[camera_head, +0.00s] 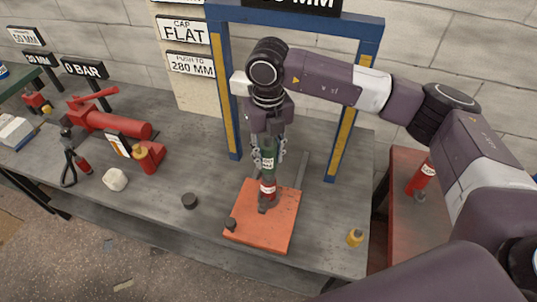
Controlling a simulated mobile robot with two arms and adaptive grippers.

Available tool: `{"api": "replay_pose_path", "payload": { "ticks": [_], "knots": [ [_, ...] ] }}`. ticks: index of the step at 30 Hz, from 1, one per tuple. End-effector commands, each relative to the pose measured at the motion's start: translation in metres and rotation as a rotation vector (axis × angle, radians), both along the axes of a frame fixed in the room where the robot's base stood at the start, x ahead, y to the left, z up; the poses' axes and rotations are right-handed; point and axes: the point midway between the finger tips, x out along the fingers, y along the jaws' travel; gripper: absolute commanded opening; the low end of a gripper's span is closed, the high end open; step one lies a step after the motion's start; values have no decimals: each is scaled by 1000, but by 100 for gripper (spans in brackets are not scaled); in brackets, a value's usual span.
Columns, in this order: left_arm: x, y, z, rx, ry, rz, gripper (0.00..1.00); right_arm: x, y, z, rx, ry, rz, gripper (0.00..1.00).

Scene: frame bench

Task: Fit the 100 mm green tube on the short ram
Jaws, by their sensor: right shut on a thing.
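My right gripper (268,150) points down over the bench and is shut on the green tube (268,158), which is upright and carries a pale label. Directly below and in line with it is a short red ram (267,187) with a white label, upright above an orange plate (280,222). The tube's lower end is at or very near the ram's top; I cannot tell whether they touch or overlap. The gripper fingers hide part of the tube. My left gripper is not in view.
A blue frame (224,95) with yellow strips stands around the work spot. Another red cylinder (420,180) stands on the red table at right.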

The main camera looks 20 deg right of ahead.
Motion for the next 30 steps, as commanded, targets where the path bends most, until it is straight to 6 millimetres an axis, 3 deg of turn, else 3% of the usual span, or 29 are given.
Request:
{"api": "replay_pose_path", "payload": {
  "ticks": [30],
  "knots": [
    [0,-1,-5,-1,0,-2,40,0,0,1,1,-2,0,0]
  ]
}}
